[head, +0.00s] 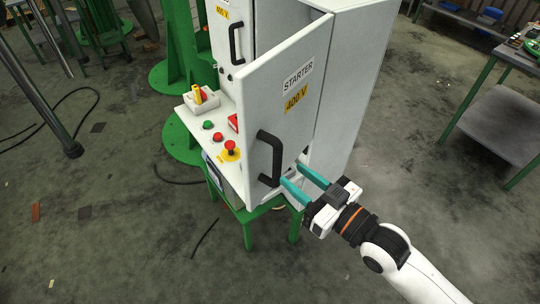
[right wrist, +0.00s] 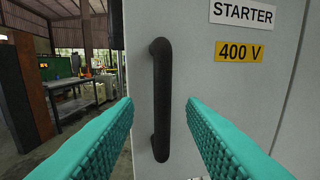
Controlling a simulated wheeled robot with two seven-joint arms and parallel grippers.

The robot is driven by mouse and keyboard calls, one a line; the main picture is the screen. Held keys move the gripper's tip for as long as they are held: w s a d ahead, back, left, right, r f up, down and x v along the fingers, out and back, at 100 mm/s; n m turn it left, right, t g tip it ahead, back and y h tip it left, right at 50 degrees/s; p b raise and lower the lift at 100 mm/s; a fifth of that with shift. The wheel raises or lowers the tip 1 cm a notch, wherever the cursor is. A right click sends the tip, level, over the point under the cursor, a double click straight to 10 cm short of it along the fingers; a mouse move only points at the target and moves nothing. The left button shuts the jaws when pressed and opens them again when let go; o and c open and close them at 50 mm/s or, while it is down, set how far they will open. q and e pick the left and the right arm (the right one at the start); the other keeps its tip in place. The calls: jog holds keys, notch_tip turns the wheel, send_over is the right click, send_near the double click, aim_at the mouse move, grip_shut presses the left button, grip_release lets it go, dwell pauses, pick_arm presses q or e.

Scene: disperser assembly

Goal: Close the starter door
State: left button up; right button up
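The starter door (head: 290,85) stands open on the white cabinet (head: 355,80), swung out toward me. It bears the labels STARTER and 400 V, which also show on the door in the right wrist view (right wrist: 225,80). A black upright bar handle (head: 277,160) is near the door's free edge. My right gripper (head: 291,173) is open and close to the handle. In the right wrist view the handle (right wrist: 160,100) stands ahead between the two teal fingers, with a gap on both sides. No contact is visible. My left gripper is not in view.
A control panel (head: 212,120) with a red mushroom button (head: 231,147), other buttons and a yellow switch sits left of the door. A green stand (head: 246,218) is below. A second black handle (head: 236,42) is behind. A table (head: 500,120) stands at right; floor between is clear.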

aim_at(280, 164)
jog(key=p+x, duration=0.1)
jog(key=x, duration=0.5)
jog(key=shift+w+a, duration=0.2)
jog(key=shift+w, duration=0.15)
jog(key=shift+f, duration=0.1)
grip_shut()
